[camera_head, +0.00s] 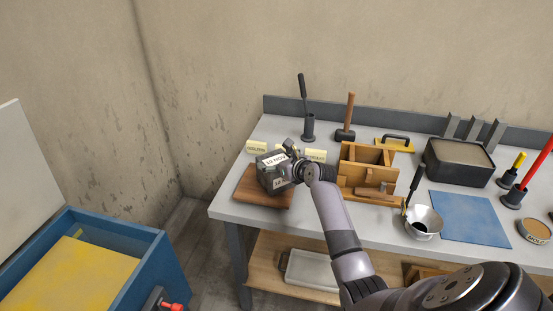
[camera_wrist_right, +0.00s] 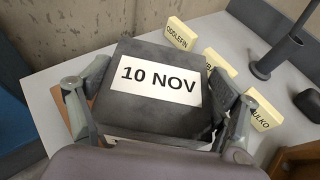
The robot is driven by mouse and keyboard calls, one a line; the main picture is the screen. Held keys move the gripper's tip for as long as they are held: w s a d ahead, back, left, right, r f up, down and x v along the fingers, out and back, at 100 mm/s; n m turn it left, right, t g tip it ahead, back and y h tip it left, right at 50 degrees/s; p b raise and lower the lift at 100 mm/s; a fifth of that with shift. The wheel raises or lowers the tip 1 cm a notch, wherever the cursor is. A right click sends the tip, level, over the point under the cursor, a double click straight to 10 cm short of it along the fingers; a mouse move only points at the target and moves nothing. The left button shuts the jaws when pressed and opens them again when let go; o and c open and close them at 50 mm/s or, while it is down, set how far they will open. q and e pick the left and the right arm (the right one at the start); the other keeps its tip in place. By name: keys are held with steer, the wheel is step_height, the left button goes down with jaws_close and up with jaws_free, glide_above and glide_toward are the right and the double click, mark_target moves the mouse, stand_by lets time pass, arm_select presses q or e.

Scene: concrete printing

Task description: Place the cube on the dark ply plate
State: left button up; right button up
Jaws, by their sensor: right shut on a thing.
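The dark grey cube (camera_head: 268,180) has white labels, and the one on its top reads "10 NOV". My right gripper (camera_head: 283,166) is shut on it, with one finger on each side, as the right wrist view shows (camera_wrist_right: 158,95). The cube (camera_wrist_right: 150,115) is over the brown ply plate (camera_head: 248,190) at the table's left end. I cannot tell if its underside touches the plate. The cube and gripper hide part of the plate. My left gripper is not in view.
Small cream name cards (camera_head: 257,147) stand behind the cube. A wooden mould (camera_head: 367,170) stands right of my wrist, with a steel bowl (camera_head: 424,222) and blue mat (camera_head: 468,217) further right. A blue bin (camera_head: 140,255) is on the floor at left.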

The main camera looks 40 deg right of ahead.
steer(key=o, duration=1.5)
steer(key=shift+f, duration=0.1)
steer(key=o, duration=0.4)
steer(key=shift+s+a+r, duration=0.15)
steer(key=shift+s+r, duration=0.05)
steer(key=shift+r, duration=0.05)
steer(key=shift+w+f, duration=0.1)
steer(key=v, duration=1.2)
